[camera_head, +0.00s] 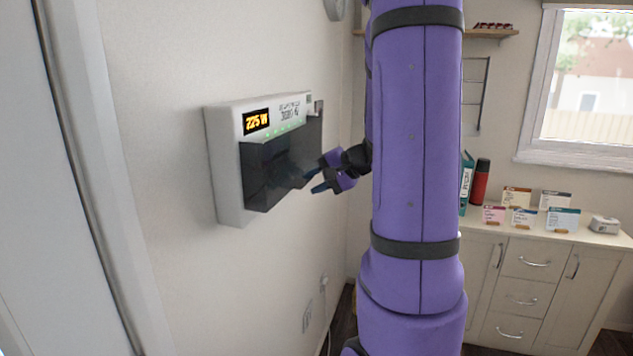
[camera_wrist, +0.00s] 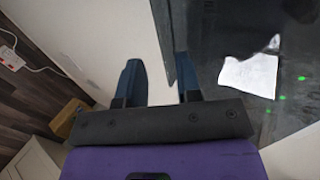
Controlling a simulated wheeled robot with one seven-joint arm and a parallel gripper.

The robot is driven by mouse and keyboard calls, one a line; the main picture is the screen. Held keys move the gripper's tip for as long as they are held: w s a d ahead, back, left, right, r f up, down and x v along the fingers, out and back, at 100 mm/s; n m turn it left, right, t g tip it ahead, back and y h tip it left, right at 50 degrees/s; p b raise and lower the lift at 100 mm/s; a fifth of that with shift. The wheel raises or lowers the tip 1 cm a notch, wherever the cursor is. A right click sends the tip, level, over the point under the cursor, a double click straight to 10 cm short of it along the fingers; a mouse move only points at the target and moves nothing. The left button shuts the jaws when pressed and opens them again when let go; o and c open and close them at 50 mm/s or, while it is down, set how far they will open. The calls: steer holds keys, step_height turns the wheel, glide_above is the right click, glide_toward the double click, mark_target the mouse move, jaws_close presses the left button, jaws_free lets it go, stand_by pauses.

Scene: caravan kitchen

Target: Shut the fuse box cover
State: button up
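The white fuse box (camera_head: 230,192) is mounted on the left wall, with an orange display reading 225 W. Its dark, see-through cover (camera_head: 265,172) hangs over the lower front and seems to stand out from the box; how far it is open I cannot tell. My gripper (camera_head: 314,180) is at the cover's right side, fingers pointing toward it. In the wrist view the two blue fingers of my gripper (camera_wrist: 158,70) are apart with nothing between them.
The wall below the fuse box is mostly clear.

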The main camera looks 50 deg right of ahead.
steer(key=v, duration=1)
steer(key=shift+s+d+r, duration=0.15)
steer(key=shift+s+d, duration=0.05)
steer(key=shift+s, duration=0.1)
steer(key=s+a+r+n+g+h, duration=0.1)
steer(key=a+n, duration=0.5)
steer(key=a, duration=0.9)
steer(key=s+a+r+n+g+h, duration=0.1)
steer(key=s+a+n+g+h, duration=0.2)
steer(key=a, duration=1.2)
steer(key=shift+s+n+g, duration=1)
steer(key=shift+s+n, duration=0.9)
steer(key=shift+n, duration=0.4)
steer(key=shift+a, duration=0.15)
